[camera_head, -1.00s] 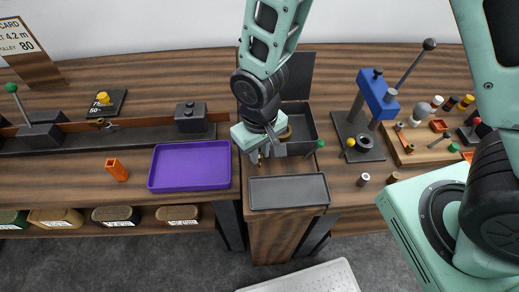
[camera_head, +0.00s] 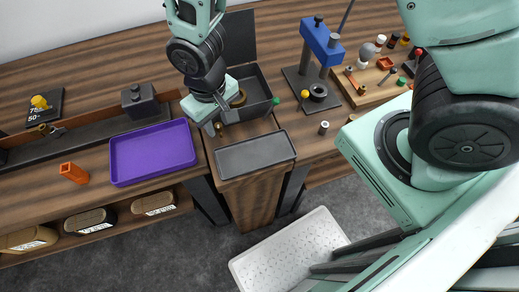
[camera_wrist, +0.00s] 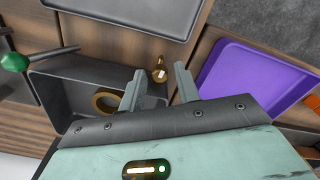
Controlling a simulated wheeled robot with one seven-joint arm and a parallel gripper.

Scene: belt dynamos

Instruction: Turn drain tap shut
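A small brass tap (camera_wrist: 160,72) with a pale mark stands on the wood beside the dark open tank (camera_wrist: 55,75) in the wrist view. I take it to be the drain tap; whether it is open or shut I cannot tell. My gripper (camera_wrist: 160,68) is open, with one finger on each side of the tap and gaps visible between. In the head view my gripper (camera_head: 219,123) is low at the tank's front left corner and largely hides the tap. The tank (camera_head: 262,92) has its dark lid raised behind it.
A brass ring (camera_wrist: 105,102) lies in the tank. A green-knobbed lever (camera_head: 304,94) is at its right. A grey tray (camera_head: 255,155) lies in front and a purple tray (camera_head: 152,152) to the left. A blue press (camera_head: 322,42) stands to the right.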

